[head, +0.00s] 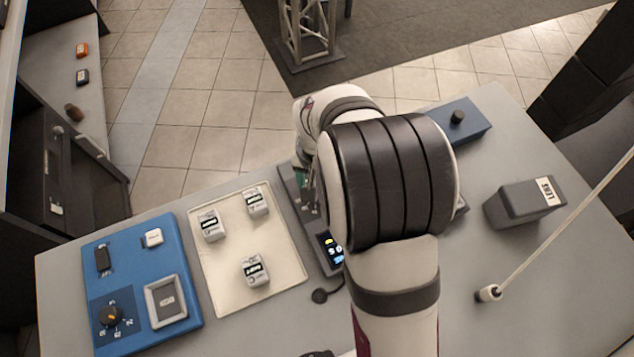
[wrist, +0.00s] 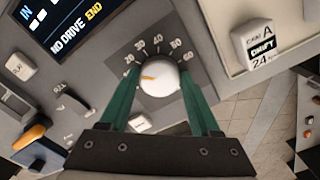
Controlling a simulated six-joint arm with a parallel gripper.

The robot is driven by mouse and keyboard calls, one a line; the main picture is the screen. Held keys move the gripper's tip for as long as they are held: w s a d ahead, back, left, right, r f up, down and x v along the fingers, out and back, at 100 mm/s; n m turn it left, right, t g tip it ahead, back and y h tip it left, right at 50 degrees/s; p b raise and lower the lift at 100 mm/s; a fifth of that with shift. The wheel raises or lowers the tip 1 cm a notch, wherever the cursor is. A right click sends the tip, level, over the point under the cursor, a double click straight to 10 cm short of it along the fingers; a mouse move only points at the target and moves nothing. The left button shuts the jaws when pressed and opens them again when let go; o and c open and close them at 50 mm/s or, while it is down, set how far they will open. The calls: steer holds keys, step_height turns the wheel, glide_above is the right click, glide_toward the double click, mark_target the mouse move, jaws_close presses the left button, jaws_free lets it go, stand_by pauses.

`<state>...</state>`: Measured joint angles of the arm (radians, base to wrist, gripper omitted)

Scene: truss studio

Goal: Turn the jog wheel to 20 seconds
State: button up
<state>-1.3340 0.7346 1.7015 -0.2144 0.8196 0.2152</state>
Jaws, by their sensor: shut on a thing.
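The jog wheel is a round white knob (wrist: 158,78) with an orange pointer, set on a dark dial plate with printed numbers in the wrist view. The pointer points left, toward the low end of the scale near the 20 mark; the exact reading is too small to tell. My gripper (wrist: 158,84) has one teal finger on each side of the knob and is shut on it. In the head view my gripper (head: 308,190) is over the dark console (head: 327,246), and my arm hides the knob and much of the console.
A screen (wrist: 70,22) reads "NO DRIVE END". A cream tray (head: 230,290) with several labelled blocks and a blue panel (head: 135,250) with a dial lie left. A dark lens box (head: 524,203) and a blue box with a black knob (head: 462,130) are right.

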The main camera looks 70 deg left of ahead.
steer(key=shift+m, duration=0.9)
steer(key=o, duration=1.4)
step_height(320, 180, up, 16)
steer(key=shift+f, duration=0.1)
